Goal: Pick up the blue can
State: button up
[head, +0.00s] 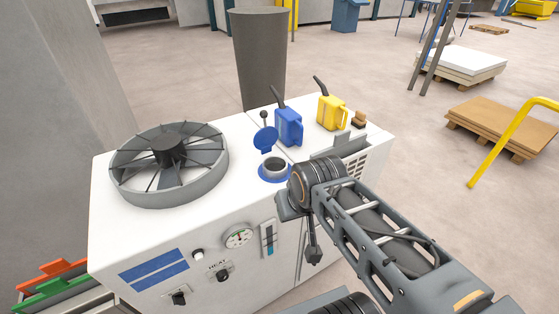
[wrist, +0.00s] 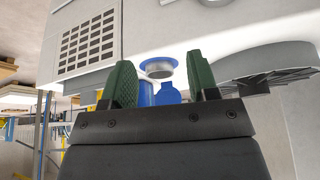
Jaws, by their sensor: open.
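The blue can (head: 288,128), with a dark spout and a side handle, stands upright on top of the white machine in the head view. In the wrist view part of the blue can (wrist: 146,95) shows beyond the left finger, partly hidden by it. My gripper (wrist: 162,75) is open, with two green-padded fingers apart and nothing held between them. In the head view my arm reaches in from the lower right and ends at the machine's front edge, nearer the camera than the can. The fingers are hard to make out there.
A yellow can (head: 332,112) stands just right of the blue can. A filler neck (head: 275,170) with an open blue lid (head: 265,139) lies in front of it. A large round fan (head: 170,163) is at left. A grey column (head: 260,58) rises behind the machine.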

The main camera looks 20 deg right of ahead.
aim_at(288, 123)
jog(key=u, duration=0.05)
jog(key=k, duration=0.5)
jog(key=u, duration=0.75)
jog(key=i, duration=0.85)
jog(key=z, duration=1.65)
